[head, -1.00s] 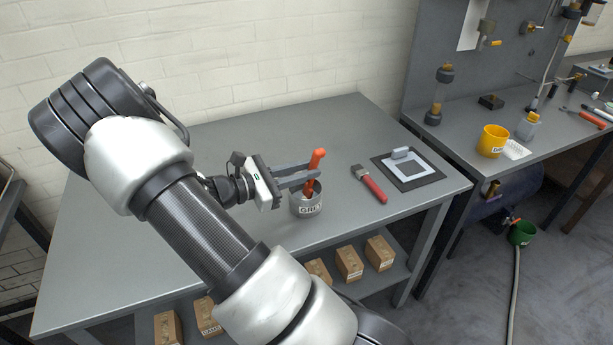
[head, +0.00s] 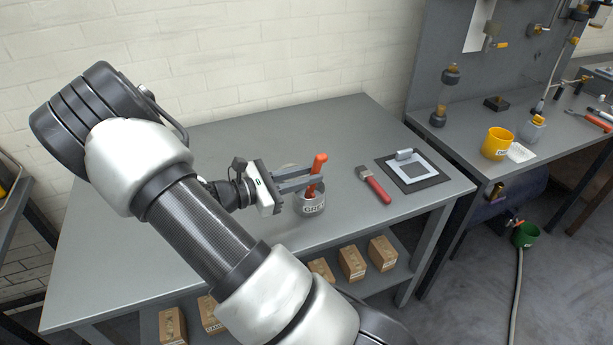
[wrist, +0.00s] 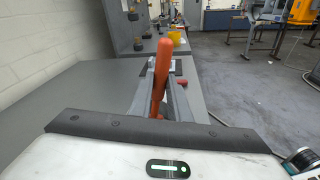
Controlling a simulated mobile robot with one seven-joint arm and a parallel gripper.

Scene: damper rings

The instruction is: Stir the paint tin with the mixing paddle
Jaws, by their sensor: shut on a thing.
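The paint tin (head: 312,206) is a small grey can with a partly readable label, standing upright on the grey table. The mixing paddle (head: 319,165) has an orange handle that rises out of the tin, leaning slightly; its lower end is hidden inside. My gripper (head: 318,181) reaches in from the left just above the tin's rim, its fingers shut on the paddle. In the wrist view the orange handle (wrist: 163,70) stands up between the two grey fingers. The tin is not seen clearly there, and the paint inside is hidden.
A red-handled brush (head: 374,186) and a dark mat with a light frame (head: 441,176) lie to the right of the tin. A yellow tub (head: 496,146) stands on the bench at right. Cardboard boxes (head: 352,263) sit on the shelf below. The table's back is clear.

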